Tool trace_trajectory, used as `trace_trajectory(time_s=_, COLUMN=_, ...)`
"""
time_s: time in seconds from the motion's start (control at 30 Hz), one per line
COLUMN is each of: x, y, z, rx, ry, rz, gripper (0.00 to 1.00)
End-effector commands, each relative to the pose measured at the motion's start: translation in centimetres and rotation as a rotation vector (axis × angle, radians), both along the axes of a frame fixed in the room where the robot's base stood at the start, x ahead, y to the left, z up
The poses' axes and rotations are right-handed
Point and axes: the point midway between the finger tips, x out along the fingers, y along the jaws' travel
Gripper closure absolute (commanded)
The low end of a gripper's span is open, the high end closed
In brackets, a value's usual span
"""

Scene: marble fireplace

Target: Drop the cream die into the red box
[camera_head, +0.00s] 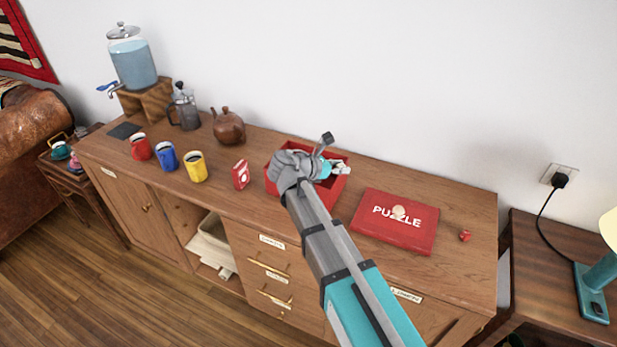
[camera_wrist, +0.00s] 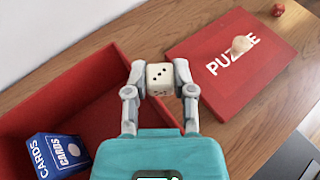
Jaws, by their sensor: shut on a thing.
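The cream die (camera_wrist: 158,77) with dark pips is held between the two fingertips of my gripper (camera_wrist: 159,80) in the wrist view. My gripper (camera_head: 338,170) shows in the head view over the right part of the red box, and the die is hard to make out there. The red box (camera_head: 272,186) is open-topped and stands on the sideboard. In the wrist view the red box (camera_wrist: 50,95) lies to the left of and below the die, with its right wall close by the fingers. A blue card pack (camera_wrist: 58,155) is inside the box.
A red puzzle box (camera_head: 396,221) lies right of the red box, with a small pale object on its lid. A red die (camera_head: 465,236) is at the right end. A red card pack (camera_head: 240,174), yellow mug (camera_head: 196,167), blue mug (camera_head: 167,157) and brown teapot (camera_head: 228,127) stand to the left.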

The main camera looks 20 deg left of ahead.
Motion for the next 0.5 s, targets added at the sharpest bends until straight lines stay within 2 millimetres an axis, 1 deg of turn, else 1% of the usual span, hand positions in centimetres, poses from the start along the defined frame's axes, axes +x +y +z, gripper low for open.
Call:
trace_trajectory(time_s=0.17, x=1.1, y=2.4, z=1.1, rx=0.001, ry=0.0, rz=0.044, gripper=0.89)
trace_trajectory(time_s=0.4, x=2.8, y=7.0, z=2.8, rx=0.001, ry=0.001, rz=0.133, gripper=0.89)
trace_trajectory(time_s=0.5, x=3.3, y=8.4, z=3.3, rx=0.0, ry=0.0, rz=0.162, gripper=0.89)
